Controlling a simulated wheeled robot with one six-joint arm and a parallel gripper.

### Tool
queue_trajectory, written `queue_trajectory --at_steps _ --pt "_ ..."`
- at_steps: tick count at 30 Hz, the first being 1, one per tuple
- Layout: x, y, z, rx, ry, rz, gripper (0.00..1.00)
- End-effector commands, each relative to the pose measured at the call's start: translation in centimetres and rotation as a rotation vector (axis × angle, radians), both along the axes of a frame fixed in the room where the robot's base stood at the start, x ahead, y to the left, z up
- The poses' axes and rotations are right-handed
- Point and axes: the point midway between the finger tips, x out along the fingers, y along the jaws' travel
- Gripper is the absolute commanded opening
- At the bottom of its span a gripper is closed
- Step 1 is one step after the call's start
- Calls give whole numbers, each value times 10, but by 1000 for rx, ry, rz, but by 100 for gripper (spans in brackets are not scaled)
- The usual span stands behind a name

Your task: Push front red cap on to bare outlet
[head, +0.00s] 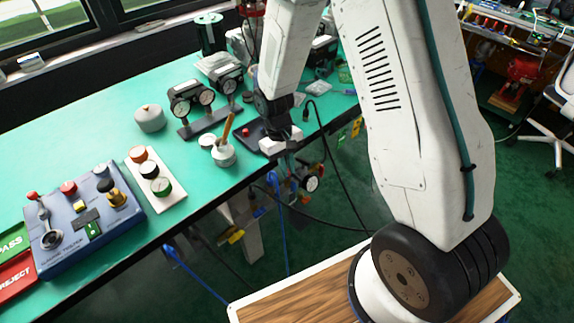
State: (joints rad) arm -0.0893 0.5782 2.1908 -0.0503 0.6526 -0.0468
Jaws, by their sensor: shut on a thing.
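My gripper (290,166) points down at the front edge of the green bench, just right of a dark tray (255,148). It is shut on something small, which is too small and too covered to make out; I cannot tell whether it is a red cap. A small red piece (245,131) lies on the tray, left of my gripper. Below and right of the gripper, a fitting with a round dial gauge (311,183) and small coloured parts sits off the bench edge. The bare outlet cannot be made out from here.
A blue control box (85,212) and a white button plate (156,180) are farther left. Cables and a blue hose (280,220) hang below the bench edge.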

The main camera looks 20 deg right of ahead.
Motion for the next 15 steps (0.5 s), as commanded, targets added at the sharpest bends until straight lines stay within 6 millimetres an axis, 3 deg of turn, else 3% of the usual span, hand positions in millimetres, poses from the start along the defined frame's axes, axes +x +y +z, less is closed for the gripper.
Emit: queue_trajectory --at_steps 14,15 --pt "0 0 -8 0 1 0 0" --pt "0 0 -8 0 1 0 15"
